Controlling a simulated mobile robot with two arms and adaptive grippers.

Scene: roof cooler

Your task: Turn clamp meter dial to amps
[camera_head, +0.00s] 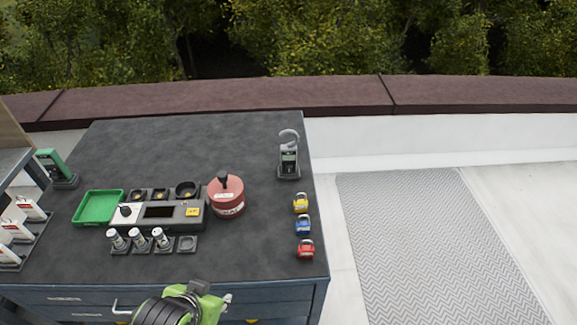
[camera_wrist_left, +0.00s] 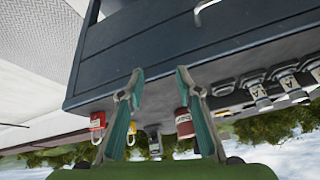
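The clamp meter (camera_head: 289,158) stands upright in a dark base at the right rear of the dark worktop, its grey hooked jaw on top. Its dial is too small to read. My left gripper (camera_head: 212,300) is at the cabinet's front edge, low in the head view, well apart from the meter. In the left wrist view the two teal fingers (camera_wrist_left: 160,72) are spread with nothing between their tips. A small grey shape beyond them may be the meter, but I cannot tell. My right gripper is not in view.
Yellow (camera_head: 300,203), blue (camera_head: 303,225) and red (camera_head: 305,249) padlocks line the right edge. A red round container (camera_head: 226,198), a grey device (camera_head: 158,214) and a green tray (camera_head: 98,208) stand left of centre. The rear worktop (camera_head: 190,145) is clear.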

